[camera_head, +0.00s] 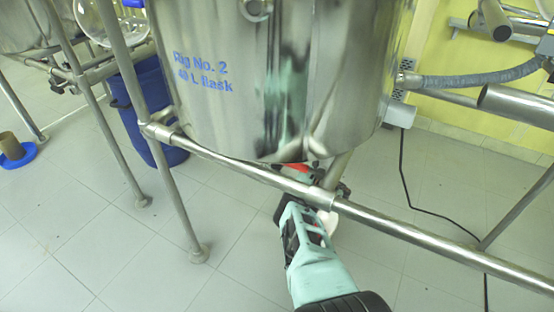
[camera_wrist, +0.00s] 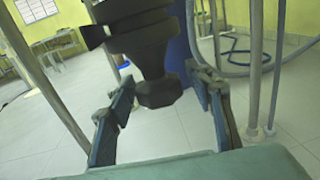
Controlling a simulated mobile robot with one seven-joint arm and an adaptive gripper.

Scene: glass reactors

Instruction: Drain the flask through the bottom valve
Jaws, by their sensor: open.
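The steel vessel (camera_head: 340,60), marked "Rig No. 2" and "40 L flask", hangs in a tubular frame; the glass flask itself is hidden inside it. Below its underside a small red part (camera_head: 298,166), perhaps the valve handle, shows just behind the front rail. My gripper (camera_head: 288,200) is under the vessel, reaching beneath that rail. In the wrist view, a dark valve body (camera_wrist: 150,60) with a knob-like lower end hangs between the two spread fingers of my gripper (camera_wrist: 162,84). Gaps show on both sides, so the fingers seem not to touch it.
The front rail (camera_head: 250,172) crosses right above my gripper, with a frame leg (camera_head: 180,205) to its left. A blue bin (camera_head: 143,110) stands behind the frame. A grey hose (camera_head: 480,78) joins the vessel at right, and a black cable (camera_head: 403,165) lies on the tiled floor.

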